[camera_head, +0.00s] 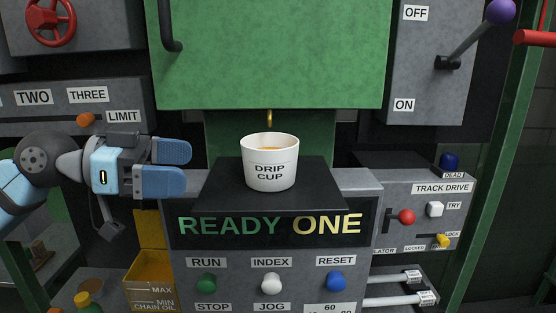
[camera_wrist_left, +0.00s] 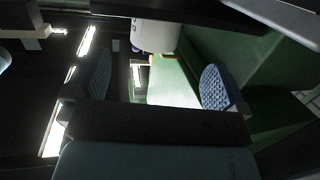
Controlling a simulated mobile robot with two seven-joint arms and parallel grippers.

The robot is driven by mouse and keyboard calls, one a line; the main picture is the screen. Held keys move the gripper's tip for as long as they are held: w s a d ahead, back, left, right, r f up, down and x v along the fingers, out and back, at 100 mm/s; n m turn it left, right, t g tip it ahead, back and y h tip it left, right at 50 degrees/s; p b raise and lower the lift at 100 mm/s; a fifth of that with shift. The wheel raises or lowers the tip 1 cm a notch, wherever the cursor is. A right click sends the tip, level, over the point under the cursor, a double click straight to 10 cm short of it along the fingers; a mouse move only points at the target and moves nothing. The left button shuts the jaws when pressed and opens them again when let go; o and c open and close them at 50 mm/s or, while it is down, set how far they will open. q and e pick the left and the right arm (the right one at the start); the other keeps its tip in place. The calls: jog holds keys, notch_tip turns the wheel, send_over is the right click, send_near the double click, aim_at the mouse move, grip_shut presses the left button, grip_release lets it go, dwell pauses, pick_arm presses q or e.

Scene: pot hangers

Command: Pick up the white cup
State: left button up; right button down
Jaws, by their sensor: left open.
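The white cup (camera_head: 270,172), labelled DRIP CUP, stands upright on a dark block (camera_head: 310,193) above the READY ONE panel. It holds some orange-brown liquid. A small brass spout (camera_head: 269,117) hangs just above it. My left gripper (camera_head: 188,167) is open and empty to the left of the cup, with its blue fingers pointing at it and a gap between them. In the left wrist view the fingers (camera_wrist_left: 158,85) are spread apart, and a white rounded thing, likely the cup (camera_wrist_left: 155,36), shows at the top beyond them. My right gripper is not in view.
A green panel (camera_head: 275,55) hangs above and behind the cup. Below are a green RUN button (camera_head: 206,283), a white INDEX button (camera_head: 271,282) and a blue RESET button (camera_head: 336,281). A yellow oil container (camera_head: 150,270) stands at lower left. A purple-knobbed lever (camera_head: 480,32) is at upper right.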

aim_at(259, 165)
pick_arm(q)
jog(key=p+x, duration=0.1)
jog(key=x, duration=0.5)
jog(key=shift+d+r+p, duration=0.1)
jog(key=shift+d+p, duration=0.05)
jog(key=shift+p, duration=0.15)
jog(key=shift+w+d, duration=0.15)
jog(key=shift+d, duration=0.35)
jog(key=p+x, duration=0.1)
jog(key=x, duration=0.2)
jog(key=p+x, duration=0.1)
jog(key=shift+d+r+p, duration=0.25)
jog(key=shift+r+p, duration=0.05)
jog(key=shift+d+f, duration=0.2)
jog(key=shift+d, duration=0.1)
jog(key=shift+a, duration=0.15)
jog(key=shift+c, duration=0.7)
jog(key=c, duration=0.7)
